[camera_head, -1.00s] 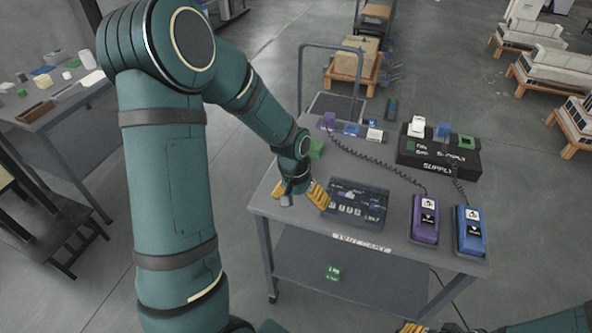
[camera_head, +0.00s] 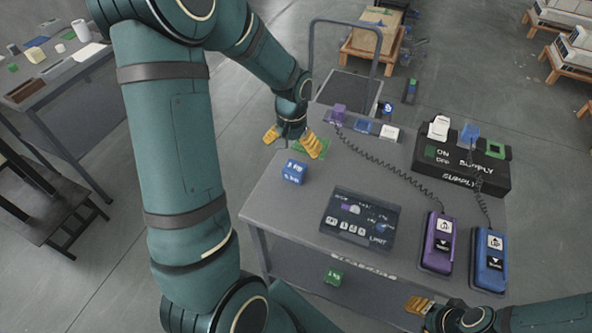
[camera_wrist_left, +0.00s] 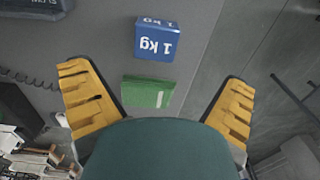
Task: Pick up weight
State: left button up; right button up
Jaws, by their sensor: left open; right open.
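A blue weight marked 1 kg (camera_head: 293,171) stands on the left part of the test cart's grey top (camera_head: 290,205). It also shows in the left wrist view (camera_wrist_left: 156,40), beyond the fingers. A flat green patch or block (camera_wrist_left: 147,92) lies between the fingers in that view, partly hidden by my gripper in the head view. My left gripper (camera_head: 294,141) is open and empty near the cart's back left edge, behind the blue weight. A green weight (camera_head: 333,277) sits on the lower shelf. My right gripper (camera_head: 420,305) is open near the cart's front edge.
A dark control panel (camera_head: 360,220), a purple pendant (camera_head: 438,242) and a blue pendant (camera_head: 489,261) lie on the cart. A black supply box (camera_head: 462,170) stands at back right, with coiled cables. A side table (camera_head: 60,85) is at the left.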

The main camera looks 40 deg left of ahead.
aim_at(295, 166)
pick_arm(q)
notch_tip(295, 166, down, 5)
jog(key=shift+b, duration=0.35)
jog(key=f, duration=0.1)
jog(key=f+b, duration=0.1)
jog(key=f, duration=0.3)
jog(key=shift+w+d+f, duration=0.1)
jog(key=shift+w+d, duration=0.1)
jog(key=shift+w, duration=0.1)
jog(key=c, duration=1.4)
